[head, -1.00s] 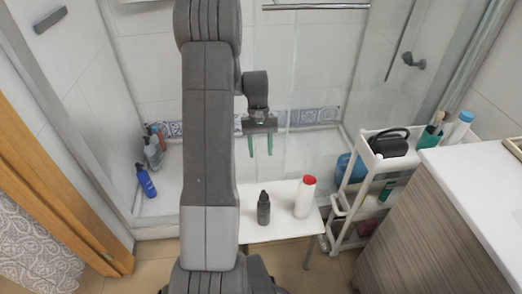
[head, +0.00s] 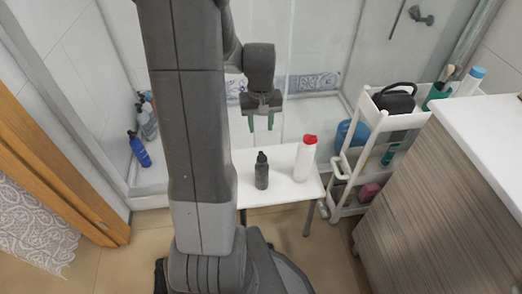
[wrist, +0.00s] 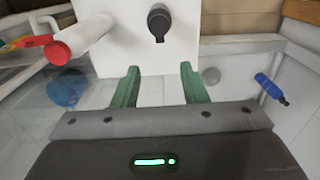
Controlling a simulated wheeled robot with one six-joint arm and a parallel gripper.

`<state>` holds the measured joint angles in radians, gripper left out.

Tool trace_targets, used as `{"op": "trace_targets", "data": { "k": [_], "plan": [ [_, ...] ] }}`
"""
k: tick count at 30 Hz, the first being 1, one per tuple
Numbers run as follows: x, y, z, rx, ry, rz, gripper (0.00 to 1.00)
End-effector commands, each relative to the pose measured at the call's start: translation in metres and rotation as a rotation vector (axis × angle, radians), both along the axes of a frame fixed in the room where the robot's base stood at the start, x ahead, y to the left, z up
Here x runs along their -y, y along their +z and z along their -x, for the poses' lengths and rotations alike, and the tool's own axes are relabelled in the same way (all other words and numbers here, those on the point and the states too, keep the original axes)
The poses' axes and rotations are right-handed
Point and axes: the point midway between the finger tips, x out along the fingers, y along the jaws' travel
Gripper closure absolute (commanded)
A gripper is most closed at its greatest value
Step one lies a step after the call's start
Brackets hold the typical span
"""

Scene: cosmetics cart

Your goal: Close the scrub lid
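A white bottle with a red lid (head: 305,158) stands upright on a small white table. It also shows at the upper left of the wrist view, red lid toward the camera (wrist: 80,40). A dark grey bottle with a narrow top (head: 262,171) stands to its left and shows at the top middle of the wrist view (wrist: 158,22). I cannot tell for certain which is the scrub, or whether its lid is ajar. My gripper (head: 261,123) is open and empty, pointing down, apart from both bottles. Its green fingers (wrist: 160,72) are spread in the wrist view.
The white table (head: 285,194) has bare room around the bottles. A white cart (head: 400,122) with a black bag and bottles stands right, beside a wood-fronted cabinet (head: 450,190). A blue bottle (head: 140,150) and others stand at the left by the glass.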

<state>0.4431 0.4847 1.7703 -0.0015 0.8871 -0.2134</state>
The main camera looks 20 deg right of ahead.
Motion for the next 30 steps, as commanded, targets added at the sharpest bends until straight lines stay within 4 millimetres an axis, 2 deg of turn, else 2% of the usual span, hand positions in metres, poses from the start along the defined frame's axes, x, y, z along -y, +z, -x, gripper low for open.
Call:
{"op": "trace_targets", "data": {
  "k": [1, 9, 15, 21, 29, 30],
  "plan": [
    [0.000, -0.015, 0.001, -0.005, 0.000, -0.002, 0.61],
    [-0.001, -0.073, 0.001, -0.005, 0.000, -0.001, 0.61],
    [0.000, -0.102, 0.000, -0.003, 0.000, 0.000, 0.61],
    [0.000, -0.113, 0.000, -0.001, 0.000, 0.001, 0.61],
    [0.000, -0.113, 0.000, -0.001, 0.000, 0.001, 0.61],
    [0.000, -0.113, 0.000, -0.001, 0.000, 0.001, 0.67]
  ]
}}
